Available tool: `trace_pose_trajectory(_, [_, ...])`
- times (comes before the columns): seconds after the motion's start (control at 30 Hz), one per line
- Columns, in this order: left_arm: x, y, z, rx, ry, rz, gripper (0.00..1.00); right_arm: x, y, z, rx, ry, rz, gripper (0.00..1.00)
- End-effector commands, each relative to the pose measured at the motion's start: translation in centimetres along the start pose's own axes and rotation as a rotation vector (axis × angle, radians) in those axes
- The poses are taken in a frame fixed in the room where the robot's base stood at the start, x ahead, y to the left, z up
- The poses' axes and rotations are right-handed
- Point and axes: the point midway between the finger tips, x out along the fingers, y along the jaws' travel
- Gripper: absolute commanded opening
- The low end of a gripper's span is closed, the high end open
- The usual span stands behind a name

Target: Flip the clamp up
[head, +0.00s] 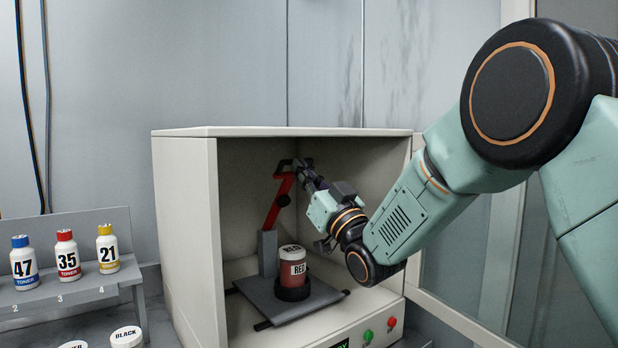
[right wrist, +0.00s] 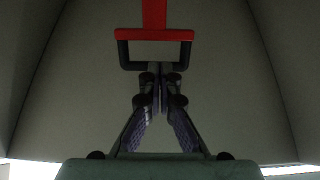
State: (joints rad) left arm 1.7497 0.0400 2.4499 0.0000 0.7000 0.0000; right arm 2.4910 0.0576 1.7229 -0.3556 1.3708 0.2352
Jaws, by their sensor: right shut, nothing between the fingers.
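The clamp (head: 279,200) is a red lever with a black handle at its top. It rises from a grey post (head: 268,252) inside the open cabinet, standing steep and leaning a little right. In the right wrist view the red bar (right wrist: 154,34) and the black U-shaped handle (right wrist: 128,57) are at the top. My right gripper (head: 303,168) reaches in from the right to the handle. Its fingers (right wrist: 160,80) are shut with nothing between them, tips overlapping the handle's lower bar; I cannot tell if they touch it. My left gripper is not in view.
A red jar (head: 292,272) labelled RED stands in a black holder on the grey base plate (head: 270,308) below the gripper. The cabinet (head: 188,215) walls and roof enclose the arm's end. Toner bottles (head: 67,256) stand on a shelf at left.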

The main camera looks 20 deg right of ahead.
Motion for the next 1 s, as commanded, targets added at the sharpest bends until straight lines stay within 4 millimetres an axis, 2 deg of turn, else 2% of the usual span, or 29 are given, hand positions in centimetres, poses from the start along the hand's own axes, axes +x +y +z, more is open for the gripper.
trace_pose_trajectory(0.03, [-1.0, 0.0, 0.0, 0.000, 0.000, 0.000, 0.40, 0.6, 0.0, -0.6, 0.000, -0.013, -0.001, 0.00])
trace_pose_trajectory(0.1, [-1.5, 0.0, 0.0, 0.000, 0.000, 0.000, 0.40, 1.0, 0.0, -0.6, 0.000, -0.033, -0.001, 0.00])
trace_pose_trajectory(0.27, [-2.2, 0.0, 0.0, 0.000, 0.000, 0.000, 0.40, 1.5, 0.0, -0.6, -0.001, -0.062, -0.001, 0.00])
trace_pose_trajectory(1.0, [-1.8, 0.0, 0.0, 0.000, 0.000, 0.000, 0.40, 1.3, 0.0, -0.2, -0.001, -0.067, 0.000, 0.00])
